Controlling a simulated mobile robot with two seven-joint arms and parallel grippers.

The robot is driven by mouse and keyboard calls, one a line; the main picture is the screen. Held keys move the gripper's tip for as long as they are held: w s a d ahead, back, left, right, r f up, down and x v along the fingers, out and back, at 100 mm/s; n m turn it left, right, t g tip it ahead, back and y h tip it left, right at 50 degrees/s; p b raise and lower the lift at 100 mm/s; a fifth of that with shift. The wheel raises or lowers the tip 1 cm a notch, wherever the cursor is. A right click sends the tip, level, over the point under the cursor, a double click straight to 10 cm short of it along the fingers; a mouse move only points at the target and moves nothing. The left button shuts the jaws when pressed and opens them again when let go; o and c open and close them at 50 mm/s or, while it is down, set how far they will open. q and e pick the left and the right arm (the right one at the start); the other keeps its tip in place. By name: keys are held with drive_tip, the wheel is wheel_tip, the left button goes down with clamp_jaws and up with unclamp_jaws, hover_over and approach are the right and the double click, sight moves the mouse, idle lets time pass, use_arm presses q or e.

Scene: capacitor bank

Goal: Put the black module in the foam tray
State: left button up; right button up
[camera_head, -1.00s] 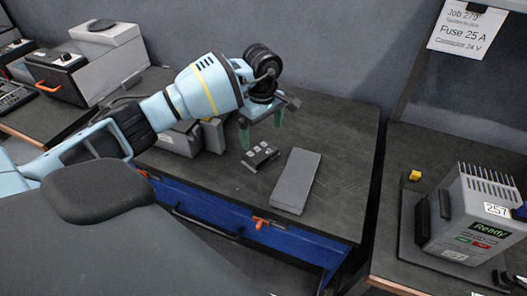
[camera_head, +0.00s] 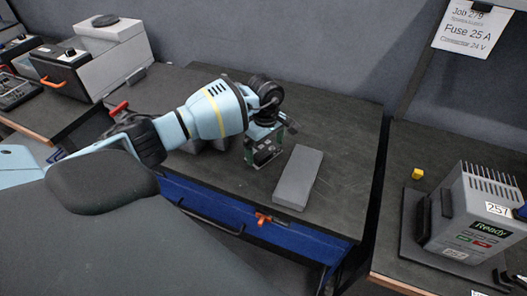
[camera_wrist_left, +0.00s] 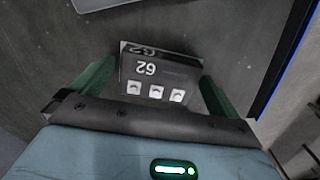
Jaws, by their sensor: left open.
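The black module (camera_wrist_left: 160,70), with a "62" label and three pale square terminals, lies on the dark bench top. My left gripper (camera_head: 264,157) is over it, pointing down and open. In the left wrist view one green finger is on each side of the module; I cannot tell whether they touch it. In the head view the gripper mostly hides the module. A flat grey slab (camera_head: 298,178) lies just right of the gripper; I cannot tell whether it is the foam tray. My right gripper is not in view.
A grey charger unit marked "Ready" (camera_head: 478,210) stands on the right bench beside a small yellow block (camera_head: 417,174). The bench behind and right of the slab is clear.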

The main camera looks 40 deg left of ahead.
sight(265, 152)
use_arm(q)
drive_tip(key=c, duration=1.2)
drive_tip(key=shift+r, duration=0.1)
drive_tip(key=shift+r, duration=0.45)
drive_tip(key=r, duration=0.2)
drive_tip(key=shift+s+d+r, duration=0.2)
drive_tip(key=shift+s+r, duration=0.05)
drive_tip(key=shift+r, duration=0.05)
drive_tip(key=s+d, duration=0.2)
drive_tip(key=s, duration=0.2)
drive_tip(key=s+d+r, duration=0.1)
drive_tip(key=s+d, duration=0.2)
drive_tip(key=s, duration=0.1)
drive_tip(key=s+d, duration=0.3)
drive_tip(key=s, duration=0.2)
drive_tip(key=shift+s+r, duration=0.1)
drive_tip(key=shift+r, duration=0.1)
